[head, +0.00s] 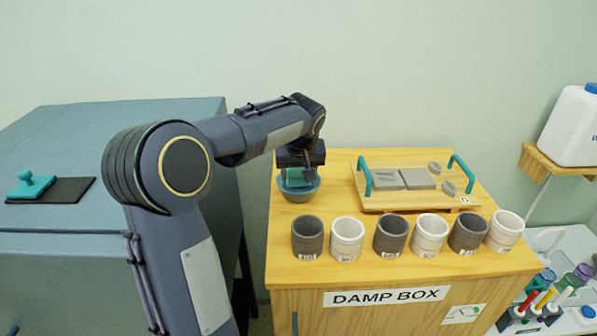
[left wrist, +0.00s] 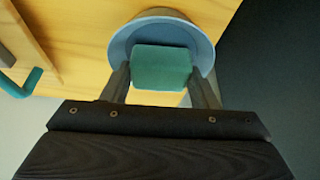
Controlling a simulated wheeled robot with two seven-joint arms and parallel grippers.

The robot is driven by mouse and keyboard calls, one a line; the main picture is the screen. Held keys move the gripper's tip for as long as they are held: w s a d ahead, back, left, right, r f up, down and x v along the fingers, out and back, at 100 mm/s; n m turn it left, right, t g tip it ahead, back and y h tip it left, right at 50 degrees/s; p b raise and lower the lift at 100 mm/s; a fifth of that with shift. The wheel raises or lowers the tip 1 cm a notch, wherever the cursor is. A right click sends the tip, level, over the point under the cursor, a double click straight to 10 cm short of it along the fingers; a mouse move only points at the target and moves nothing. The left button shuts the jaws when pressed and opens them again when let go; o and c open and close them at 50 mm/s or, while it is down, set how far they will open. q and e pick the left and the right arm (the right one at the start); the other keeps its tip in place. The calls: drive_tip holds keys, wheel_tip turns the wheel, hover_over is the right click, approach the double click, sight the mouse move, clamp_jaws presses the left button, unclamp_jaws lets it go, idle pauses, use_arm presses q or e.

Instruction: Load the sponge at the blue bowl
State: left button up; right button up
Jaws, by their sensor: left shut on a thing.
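The blue bowl (head: 299,194) stands at the back left of the wooden damp box, below my left gripper (head: 297,172). The sponge (head: 295,182) is a teal-green block, partly hidden by my gripper. In the left wrist view, my gripper's two fingers are shut on the sponge (left wrist: 163,67), one on each side. The bowl (left wrist: 150,24) shows around and behind it. The sponge is over or within the bowl's mouth; I cannot tell whether it touches the bowl. My right gripper is out of view.
A wooden board (head: 375,203) with teal handles and grey pieces lies right of the bowl. Several grey and white cups (head: 347,237) line the box's front. A teal knobbed tool (head: 31,185) rests on a dark pad at left. A jug (head: 572,125) stands at right.

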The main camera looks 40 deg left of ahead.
sight(299, 174)
use_arm(q)
drive_tip(key=shift+f+b, duration=0.45)
drive_tip(key=shift+f, duration=0.15)
idle(1.4)
drive_tip(key=shift+r+p, duration=2.85)
drive_tip(key=shift+r, duration=0.75)
drive_tip(key=shift+f, duration=0.15)
